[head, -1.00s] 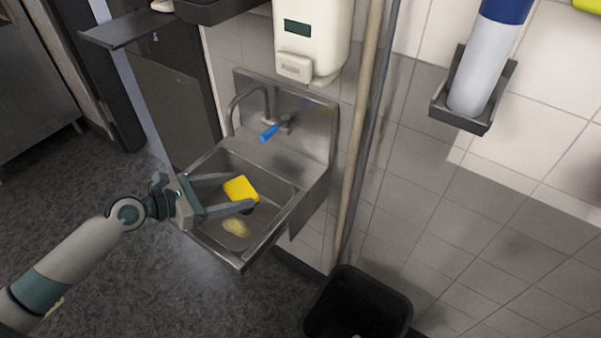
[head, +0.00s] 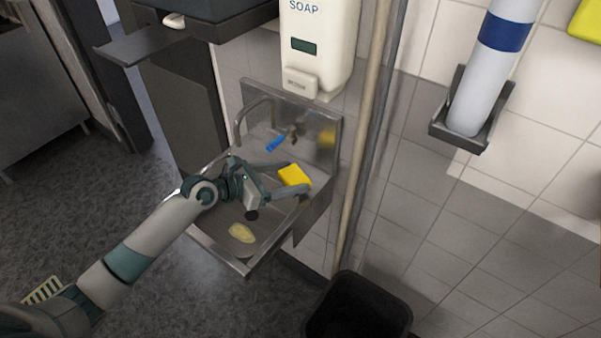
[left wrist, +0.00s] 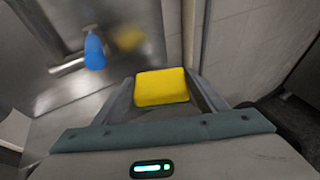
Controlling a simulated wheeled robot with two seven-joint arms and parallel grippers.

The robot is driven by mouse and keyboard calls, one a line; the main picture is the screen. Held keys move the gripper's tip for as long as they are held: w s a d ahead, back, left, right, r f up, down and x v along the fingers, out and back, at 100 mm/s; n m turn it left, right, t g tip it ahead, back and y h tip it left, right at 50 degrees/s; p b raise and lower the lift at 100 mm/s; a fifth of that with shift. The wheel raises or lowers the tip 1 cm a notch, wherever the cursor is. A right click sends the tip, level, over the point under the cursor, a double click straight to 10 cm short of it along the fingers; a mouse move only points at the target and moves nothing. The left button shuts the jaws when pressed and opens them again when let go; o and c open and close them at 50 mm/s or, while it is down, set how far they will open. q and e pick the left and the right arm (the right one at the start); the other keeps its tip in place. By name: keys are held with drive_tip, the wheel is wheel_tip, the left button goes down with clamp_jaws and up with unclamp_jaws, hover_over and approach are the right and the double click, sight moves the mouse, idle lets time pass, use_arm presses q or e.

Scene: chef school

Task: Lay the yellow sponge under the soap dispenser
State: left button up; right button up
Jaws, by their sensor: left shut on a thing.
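The yellow sponge (head: 294,175) is between the fingertips of my left gripper (head: 291,180), which is shut on it. They are above the right side of the steel sink (head: 208,238), near its back ledge. The sponge also shows in the left wrist view (left wrist: 161,87), held between the two fingers (left wrist: 160,90). The white soap dispenser (head: 318,45), marked SOAP, hangs on the wall above the sink, higher than the sponge. My right gripper does not show.
A pale yellowish object (head: 242,233) lies in the basin. A pole (head: 364,130) runs right of the sink. A black bin (head: 357,306) stands below.

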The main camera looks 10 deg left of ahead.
sight(298, 173)
use_arm(q)
drive_tip(key=shift+w+d+r, duration=0.1)
drive_tip(key=shift+w+d, duration=0.1)
drive_tip(key=shift+w+d+r+p, duration=0.1)
drive_tip(key=shift+w+d+p, duration=0.4)
drive_tip(key=shift+w+d, duration=0.7)
drive_tip(key=shift+f, duration=0.9)
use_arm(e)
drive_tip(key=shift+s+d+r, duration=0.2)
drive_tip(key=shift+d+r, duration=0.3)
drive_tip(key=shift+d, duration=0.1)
use_arm(q)
drive_tip(key=shift+f, duration=0.15)
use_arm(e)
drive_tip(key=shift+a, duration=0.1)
use_arm(q)
drive_tip(key=o, duration=1.1)
drive_tip(key=shift+o, duration=0.2)
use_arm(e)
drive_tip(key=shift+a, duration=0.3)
